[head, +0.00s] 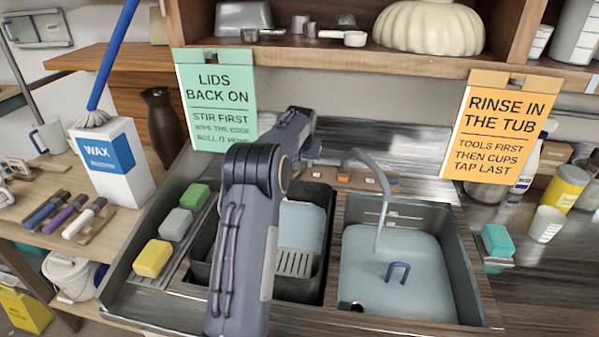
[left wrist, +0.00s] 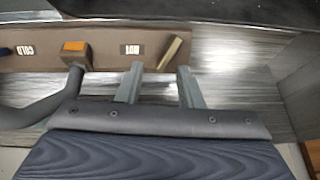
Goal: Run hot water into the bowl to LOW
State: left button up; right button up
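The right sink bowl (head: 460,262) has a pale blue surface inside and faint level marks on its back wall; I cannot read them. A blue loop handle (head: 398,270) stands in it. The grey tap spout (head: 370,165) arches over it, with a thin pale stream below. In the left wrist view the tap panel has COLD and HOT labels (left wrist: 131,49), upside down, an orange block (left wrist: 74,47) and a brass lever (left wrist: 170,52) beside HOT. My right gripper is out of view.
My left arm crosses the dark left basin (head: 325,285). Sponges (head: 175,224) lie on the left ledge. A shelf (head: 400,57) with two hanging signs overhangs the tap. A teal sponge (head: 496,240) and cup (head: 545,224) stand right.

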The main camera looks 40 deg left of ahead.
aim_at(299, 172)
pick_arm(q)
jog(key=a+f+m, duration=0.1)
jog(key=f, duration=0.1)
jog(key=w+a+f+m+p, duration=0.1)
jog(key=f+m, duration=0.1)
jog(key=w+a+f+m, duration=0.1)
jog(key=f+m, duration=0.1)
jog(key=shift+w+a+f+y+p, duration=0.1)
jog(key=shift+w+a+y+p, duration=0.05)
jog(key=shift+w+y+p, duration=0.2)
jog(key=shift+s, duration=0.1)
grip_shut()
